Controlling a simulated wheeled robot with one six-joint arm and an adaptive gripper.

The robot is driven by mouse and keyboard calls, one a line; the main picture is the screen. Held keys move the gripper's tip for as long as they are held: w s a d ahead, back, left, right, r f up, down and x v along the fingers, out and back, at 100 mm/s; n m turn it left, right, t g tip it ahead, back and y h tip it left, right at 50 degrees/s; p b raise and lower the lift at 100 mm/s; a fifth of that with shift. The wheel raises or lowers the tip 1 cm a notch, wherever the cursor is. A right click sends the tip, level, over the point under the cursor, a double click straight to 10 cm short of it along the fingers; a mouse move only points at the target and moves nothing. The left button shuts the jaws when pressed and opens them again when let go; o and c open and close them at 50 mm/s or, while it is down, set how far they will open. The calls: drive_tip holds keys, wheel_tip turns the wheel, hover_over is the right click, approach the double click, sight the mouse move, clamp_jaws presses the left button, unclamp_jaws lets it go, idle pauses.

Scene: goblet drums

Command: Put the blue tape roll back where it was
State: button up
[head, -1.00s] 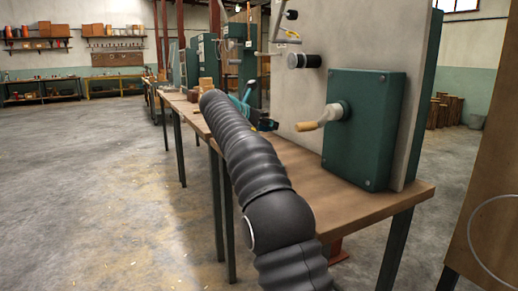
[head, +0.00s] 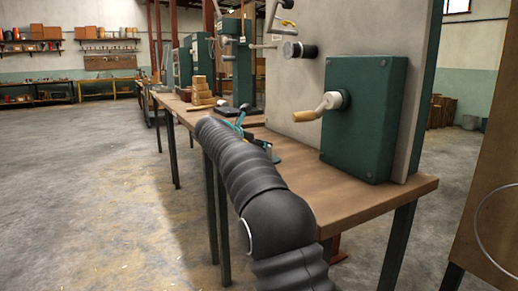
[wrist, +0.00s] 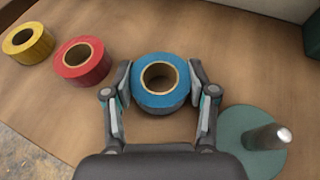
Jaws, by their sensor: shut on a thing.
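The blue tape roll (wrist: 160,108) is between the two fingers of my gripper (wrist: 160,82) in the wrist view, its round hole facing up. My gripper is shut on it, one finger against each side. I cannot tell whether the roll touches the wooden bench top (wrist: 60,120). A red tape roll (wrist: 82,78) and a yellow tape roll (wrist: 40,42) lie in a row to its left. A green round base (wrist: 240,115) with an upright metal post stands to its lower right. In the head view my arm hides the rolls.
In the head view, a grey panel (head: 300,100) with a green crank box (head: 362,120) stands on the bench, right of my arm. Stacked wooden blocks (head: 203,88) sit farther back. The bench's front edge runs near my arm, with open floor to the left.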

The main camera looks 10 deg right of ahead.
drive_tip(key=shift+f, duration=0.1)
drive_tip(key=o, duration=1.3)
drive_tip(key=shift+c, duration=0.2)
drive_tip(key=shift+s+a+r, duration=0.1)
drive_tip(key=shift+r, duration=0.1)
drive_tip(key=p+v, duration=0.1)
drive_tip(key=v, duration=1)
drive_tip(key=shift+s+a+r, duration=0.15)
drive_tip(key=shift+s+a, duration=0.05)
drive_tip(key=shift+a, duration=0.05)
